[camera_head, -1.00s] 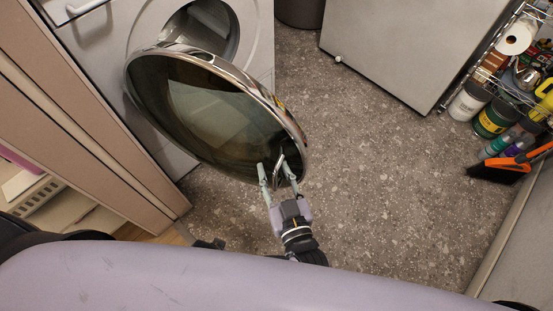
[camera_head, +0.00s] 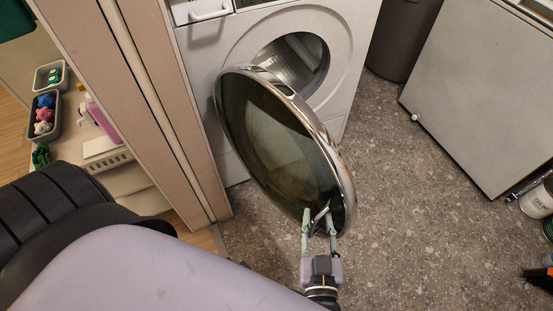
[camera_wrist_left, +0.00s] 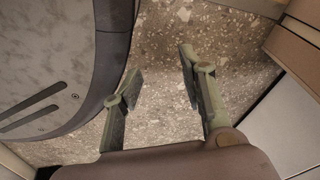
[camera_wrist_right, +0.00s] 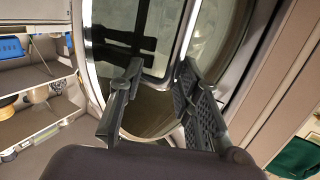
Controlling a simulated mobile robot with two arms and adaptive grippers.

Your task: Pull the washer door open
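The washer (camera_head: 345,95) is white, with its round drum opening (camera_head: 305,55) uncovered at the top of the head view. The washer door (camera_head: 275,150), dark glass with a chrome rim, stands swung well out from the front. My right gripper (camera_head: 319,212) is at the door's lower near edge, its fingers apart and overlapping the glass and rim. In the right wrist view its fingertips (camera_wrist_right: 160,68) are apart in front of the glass; I cannot tell whether they touch it. My left gripper (camera_wrist_left: 160,65) is open and empty above the floor, seen only in the left wrist view.
A wooden panel (camera_head: 150,90) stands left of the washer, with a shelf of small items beyond it. A dark bin (camera_head: 395,40) and a grey cabinet (camera_head: 485,90) stand to the right. The speckled floor (camera_head: 410,210) right of the door is clear.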

